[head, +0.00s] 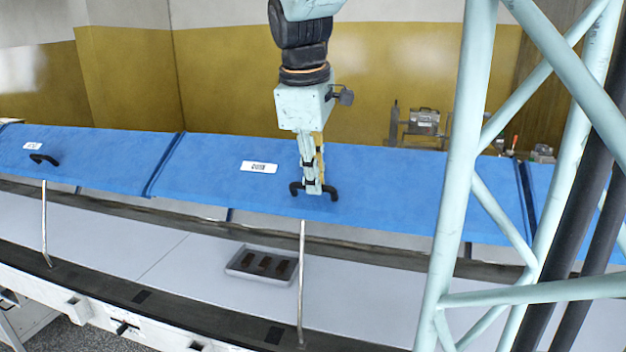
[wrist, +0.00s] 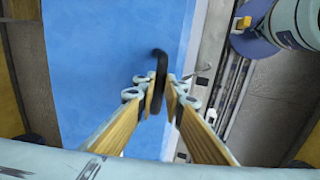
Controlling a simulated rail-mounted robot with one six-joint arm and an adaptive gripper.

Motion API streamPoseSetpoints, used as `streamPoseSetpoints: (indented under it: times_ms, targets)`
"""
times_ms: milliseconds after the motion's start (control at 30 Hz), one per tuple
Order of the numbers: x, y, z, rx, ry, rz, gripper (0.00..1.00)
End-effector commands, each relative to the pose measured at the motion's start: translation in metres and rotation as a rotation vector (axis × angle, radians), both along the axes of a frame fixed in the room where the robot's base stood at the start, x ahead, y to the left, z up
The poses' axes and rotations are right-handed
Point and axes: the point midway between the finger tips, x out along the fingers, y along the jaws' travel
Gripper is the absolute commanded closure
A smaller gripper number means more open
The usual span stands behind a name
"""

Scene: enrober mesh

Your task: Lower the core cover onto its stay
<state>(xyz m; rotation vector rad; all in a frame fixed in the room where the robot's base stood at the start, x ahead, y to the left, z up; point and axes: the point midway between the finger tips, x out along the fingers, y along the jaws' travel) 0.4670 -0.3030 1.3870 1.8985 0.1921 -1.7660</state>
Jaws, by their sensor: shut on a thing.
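The core cover (head: 220,180) is a blue panel with a white label, raised above the conveyor in the head view. It also fills much of the wrist view (wrist: 95,60). My gripper (head: 314,190) is at the black handle (head: 331,193) near the cover's front edge. In the wrist view my gripper (wrist: 161,92) has its fingers on both sides of the black handle (wrist: 160,58), shut on it. The stay (head: 301,270) is a thin metal rod standing from the front rail up to just below the cover's front edge. I cannot tell if its top touches the cover.
A grey tray (head: 262,275) with dark bars sits on the pale belt (head: 190,255) left of the stay. Another blue cover (head: 90,150) with its own rod (head: 45,225) is at the left. My pale blue lattice column blocks the right side.

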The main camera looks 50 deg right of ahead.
Motion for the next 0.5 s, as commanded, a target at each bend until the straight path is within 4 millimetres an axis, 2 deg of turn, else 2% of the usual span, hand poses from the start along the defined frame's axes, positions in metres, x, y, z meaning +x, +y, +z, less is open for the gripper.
streamPoseSetpoints:
  times_ms: [133, 167, 300, 500]
  targets:
    - [0.0009, -0.0007, 0.0015, -0.002, -0.002, 0.0, 1.0]
    - [0.0009, -0.0006, 0.0016, -0.002, -0.002, 0.0, 0.89]
    - [0.0007, -0.0005, 0.0015, -0.001, -0.002, 0.0, 0.76]
    - [0.0006, -0.0003, 0.0011, -0.001, -0.002, 0.0, 0.76]
